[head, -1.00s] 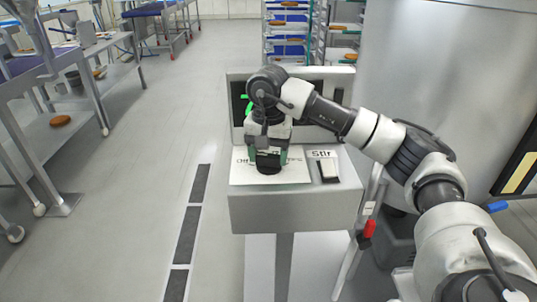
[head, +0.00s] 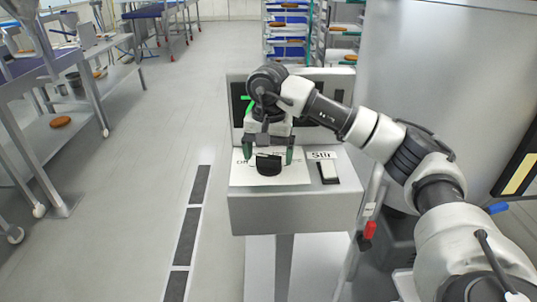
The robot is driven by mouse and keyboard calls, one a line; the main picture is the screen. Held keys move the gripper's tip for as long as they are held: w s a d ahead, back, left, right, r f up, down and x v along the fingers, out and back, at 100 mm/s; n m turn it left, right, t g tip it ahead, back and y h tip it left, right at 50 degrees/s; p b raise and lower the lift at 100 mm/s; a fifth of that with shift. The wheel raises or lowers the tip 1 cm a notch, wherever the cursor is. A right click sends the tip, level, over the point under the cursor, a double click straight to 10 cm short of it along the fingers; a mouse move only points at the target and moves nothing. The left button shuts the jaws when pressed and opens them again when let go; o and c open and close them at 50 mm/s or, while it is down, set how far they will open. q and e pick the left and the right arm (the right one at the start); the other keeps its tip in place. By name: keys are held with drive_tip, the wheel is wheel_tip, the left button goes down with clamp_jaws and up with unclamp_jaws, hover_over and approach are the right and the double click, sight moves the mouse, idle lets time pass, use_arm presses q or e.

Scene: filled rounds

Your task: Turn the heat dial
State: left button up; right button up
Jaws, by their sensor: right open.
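The heat dial is a black knob (head: 268,164) on a white labelled plate (head: 262,178) on top of a grey control box (head: 290,207). Its lettering is partly hidden by my gripper. My right gripper (head: 268,155) points down over the knob. Its two green-tipped fingers are spread, one to the left and one to the right of the knob, with a gap on each side. A black and white switch (head: 328,172) with a "Stir" label sits to the right of the plate. My left gripper is not in view.
A dark display panel (head: 236,95) with a green mark stands behind the box, partly covered by my right arm. A large metal vessel (head: 430,80) is at the right. Racks (head: 287,35) stand behind. The floor to the left is open, with tables (head: 45,100) beyond.

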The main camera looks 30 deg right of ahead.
sight(269, 157)
wheel_tip(269, 157, up, 10)
drive_tip(key=shift+p, duration=0.45)
idle(0.3)
